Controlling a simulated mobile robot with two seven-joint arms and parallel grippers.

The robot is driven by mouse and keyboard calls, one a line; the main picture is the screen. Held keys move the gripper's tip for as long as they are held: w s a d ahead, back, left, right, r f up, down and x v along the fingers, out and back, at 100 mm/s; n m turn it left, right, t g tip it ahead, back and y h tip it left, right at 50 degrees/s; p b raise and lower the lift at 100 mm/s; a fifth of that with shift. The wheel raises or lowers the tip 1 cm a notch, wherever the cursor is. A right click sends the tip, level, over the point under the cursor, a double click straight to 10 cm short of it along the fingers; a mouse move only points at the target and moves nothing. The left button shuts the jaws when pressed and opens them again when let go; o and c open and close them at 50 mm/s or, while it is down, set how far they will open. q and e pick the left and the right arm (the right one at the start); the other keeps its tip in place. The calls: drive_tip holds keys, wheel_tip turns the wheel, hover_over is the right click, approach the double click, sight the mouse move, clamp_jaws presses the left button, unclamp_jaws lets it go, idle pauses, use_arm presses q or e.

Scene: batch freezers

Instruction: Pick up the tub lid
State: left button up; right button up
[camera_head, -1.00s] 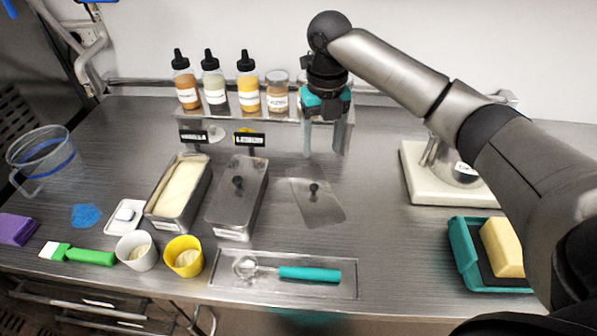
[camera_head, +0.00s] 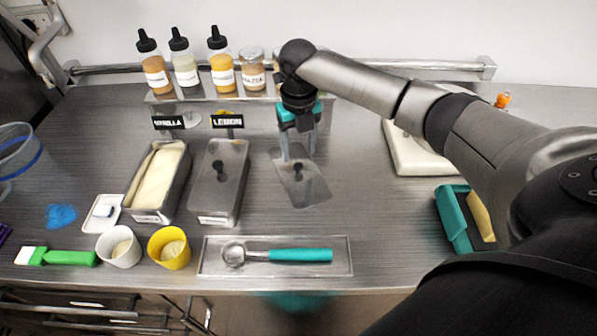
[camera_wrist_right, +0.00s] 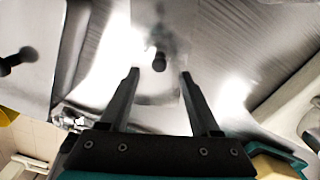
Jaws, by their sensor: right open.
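The loose tub lid (camera_head: 312,191) is a flat metal plate with a dark knob, lying on the steel counter right of the tubs. It also shows in the right wrist view (camera_wrist_right: 150,90), with its knob between and beyond the fingertips. My right gripper (camera_head: 299,157) is open and empty above the lid's far part, pointing down. The open tub (camera_head: 143,214) holds pale ice cream, behind it a VANILLA sign. A second tub (camera_head: 213,217), by the LEMON sign, has its lid on, with a dark knob. My left gripper is not in view.
A shelf with squeeze bottles (camera_head: 184,66) and jars stands behind the lid. A tray (camera_head: 342,265) with a teal-handled scoop lies in front. White (camera_head: 117,255) and yellow (camera_head: 167,255) cups stand front left. A white-based device (camera_head: 413,160) and teal holder (camera_head: 453,220) are at right.

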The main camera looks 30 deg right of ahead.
sight(299, 165)
wheel_tip(299, 165, down, 4)
drive_tip(key=shift+s+f, duration=0.1)
drive_tip(key=shift+f, duration=0.1)
drive_tip(key=shift+c, duration=0.3)
clamp_jaws()
idle(0.3)
